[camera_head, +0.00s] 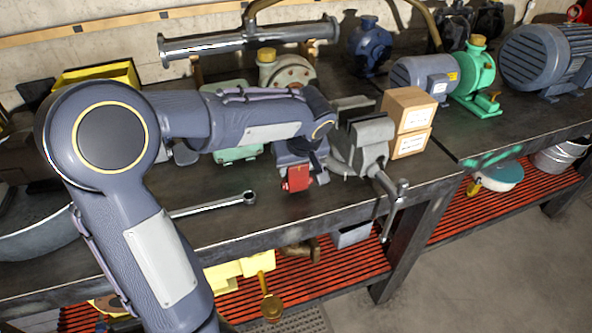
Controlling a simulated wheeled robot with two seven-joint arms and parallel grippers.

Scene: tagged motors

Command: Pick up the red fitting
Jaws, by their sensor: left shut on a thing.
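The red fitting (296,178) is a small red piece over the dark workbench, just left of the grey vise. My left gripper (298,163) points down onto it and is shut on it. The upper part of the fitting is hidden by the gripper. I cannot tell whether its lower end touches the bench. My left arm crosses the view from the lower left. My right gripper is not in view.
A grey bench vise (365,146) stands close to the right of my left gripper, with cardboard boxes (408,110) behind it. A wrench (215,205) lies in front on the bench (330,208). Pumps and motors, including a green pump (474,76), stand at the back right.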

